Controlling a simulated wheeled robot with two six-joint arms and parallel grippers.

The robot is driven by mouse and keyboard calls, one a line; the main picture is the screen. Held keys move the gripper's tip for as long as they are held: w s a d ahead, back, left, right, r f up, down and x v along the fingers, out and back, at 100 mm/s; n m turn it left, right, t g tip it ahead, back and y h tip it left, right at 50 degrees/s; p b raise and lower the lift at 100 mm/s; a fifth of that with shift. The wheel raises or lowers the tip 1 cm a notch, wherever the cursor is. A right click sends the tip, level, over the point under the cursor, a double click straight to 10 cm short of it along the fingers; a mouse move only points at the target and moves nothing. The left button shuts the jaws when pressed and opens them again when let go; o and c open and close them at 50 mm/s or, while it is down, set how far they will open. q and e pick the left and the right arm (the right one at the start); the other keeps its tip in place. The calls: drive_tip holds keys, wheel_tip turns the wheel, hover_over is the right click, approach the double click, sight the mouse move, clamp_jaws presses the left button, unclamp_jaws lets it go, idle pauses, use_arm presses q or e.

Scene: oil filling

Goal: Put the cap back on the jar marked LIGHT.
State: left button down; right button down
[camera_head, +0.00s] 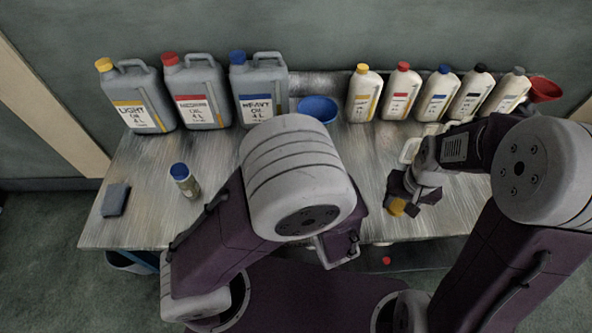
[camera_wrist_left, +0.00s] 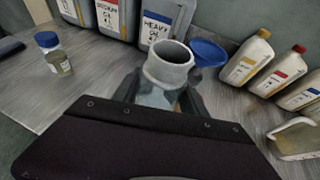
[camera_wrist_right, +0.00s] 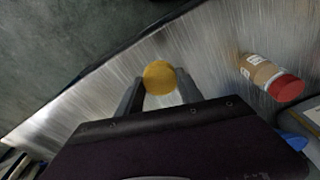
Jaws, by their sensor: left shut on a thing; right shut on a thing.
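The open jar (camera_wrist_left: 167,68) has a round, uncapped mouth. My left gripper (camera_wrist_left: 160,97) is shut on it, with a finger at each side. In the head view my arm hides this jar and gripper. The jar's label is not visible, so I cannot read LIGHT on it. The yellow cap (camera_wrist_right: 159,77) is between the fingertips of my right gripper (camera_wrist_right: 160,88). In the head view my right gripper (camera_head: 403,204) holds the cap (camera_head: 396,208) near the table's front edge, apart from the jar.
A blue-capped jar (camera_head: 183,180) stands at the left. A red-capped jar (camera_wrist_right: 271,78) shows in the right wrist view. Jugs including LIGHT (camera_head: 139,108), a blue funnel (camera_head: 319,108) and several bottles line the back. A clear pitcher (camera_wrist_left: 296,140) stands at right.

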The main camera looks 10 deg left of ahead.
drive_tip(key=w+a+r+n, duration=0.1)
drive_tip(key=w+a+r, duration=0.3)
drive_tip(key=a+r, duration=0.3)
drive_tip(key=s+a+r+n, duration=0.1)
drive_tip(key=a+r+n, duration=0.1)
drive_tip(key=a+r, duration=0.2)
drive_tip(key=s+a+r+n, duration=0.1)
drive_tip(key=a+r+n, duration=0.1)
drive_tip(key=a+r, duration=0.3)
drive_tip(key=s+a+r+n, duration=0.1)
drive_tip(key=a+r, duration=0.3)
drive_tip(key=a, duration=0.6)
drive_tip(key=shift+s+r+n+y, duration=0.2)
drive_tip(key=shift+r+n+y, duration=0.15)
drive_tip(key=shift+n, duration=0.25)
drive_tip(key=shift+s+a, duration=0.3)
drive_tip(key=shift+s, duration=0.05)
drive_tip(key=shift+w+f, duration=0.1)
drive_tip(key=shift+f, duration=2)
drive_tip(key=shift+f, duration=0.85)
